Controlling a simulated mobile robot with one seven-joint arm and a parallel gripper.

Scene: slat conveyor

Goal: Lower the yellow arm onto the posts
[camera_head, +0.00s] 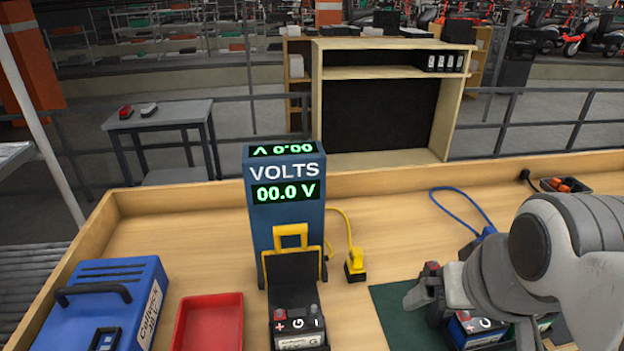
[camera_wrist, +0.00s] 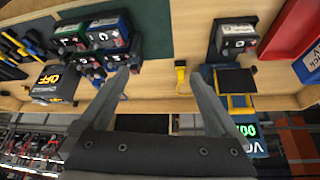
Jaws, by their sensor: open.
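The blue tester (camera_head: 285,205) stands on the bench and its display reads 00.0 V. Its yellow arm (camera_head: 290,236) is raised upright against the tester's front, above and behind a black battery (camera_head: 298,325). The battery's terminal posts face up, and the arm is apart from them. In the wrist view the yellow arm (camera_wrist: 238,102) and the battery (camera_wrist: 237,38) lie at the right, seen upside down. My gripper (camera_wrist: 157,72) is open and empty, well to the side of the tester. In the head view it is at the right, over the green mat, partly hidden by my arm.
A red tray (camera_head: 208,325) and a blue charger case (camera_head: 110,300) are left of the tester. A yellow plug (camera_head: 355,266) lies close on its right. Several batteries (camera_wrist: 95,40) stand on the green mat (camera_wrist: 155,30). Bare wood lies between mat and tester.

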